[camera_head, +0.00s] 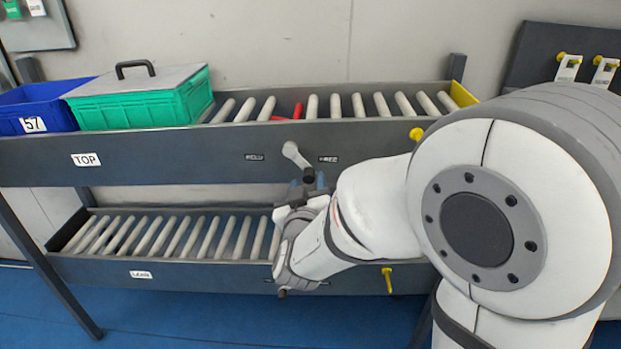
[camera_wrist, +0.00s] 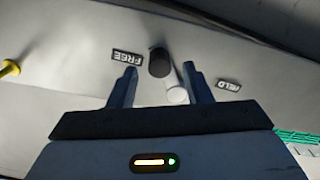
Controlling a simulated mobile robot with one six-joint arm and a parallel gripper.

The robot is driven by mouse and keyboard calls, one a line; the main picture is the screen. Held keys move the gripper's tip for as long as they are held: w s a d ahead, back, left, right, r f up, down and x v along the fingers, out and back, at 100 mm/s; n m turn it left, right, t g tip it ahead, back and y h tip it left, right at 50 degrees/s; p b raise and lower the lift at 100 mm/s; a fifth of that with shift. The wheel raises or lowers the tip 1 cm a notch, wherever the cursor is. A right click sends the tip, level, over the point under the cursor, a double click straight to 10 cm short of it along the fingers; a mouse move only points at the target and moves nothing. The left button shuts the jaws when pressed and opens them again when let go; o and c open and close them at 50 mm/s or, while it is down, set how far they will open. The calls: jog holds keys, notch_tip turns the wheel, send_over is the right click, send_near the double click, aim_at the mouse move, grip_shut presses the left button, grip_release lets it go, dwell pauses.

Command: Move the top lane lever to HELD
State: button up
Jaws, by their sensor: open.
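The top lane lever (camera_head: 294,155) is a light grey arm with a dark knob on the front rail of the top lane. It slants down and right from its pivot, towards the FREE label (camera_head: 328,159). The HELD label (camera_head: 254,157) is left of it. In the wrist view, the picture is turned over: the dark knob (camera_wrist: 158,63) is nearer FREE (camera_wrist: 127,57) than HELD (camera_wrist: 228,87). My gripper (camera_head: 308,182) is open at the lever's lower end. Its fingers (camera_wrist: 159,70) appear on either side of the knob; contact cannot be told.
A red piece (camera_head: 297,111) shows among the top rollers. A green lidded crate (camera_head: 140,108) and a blue crate (camera_head: 38,110) stand at left. The lower lane (camera_head: 180,235) is empty where visible. A yellow knob (camera_head: 416,134) juts out right of the lever.

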aim_at(308, 179)
jog(key=shift+w+d, duration=0.1)
jog(key=shift+w, duration=1.8)
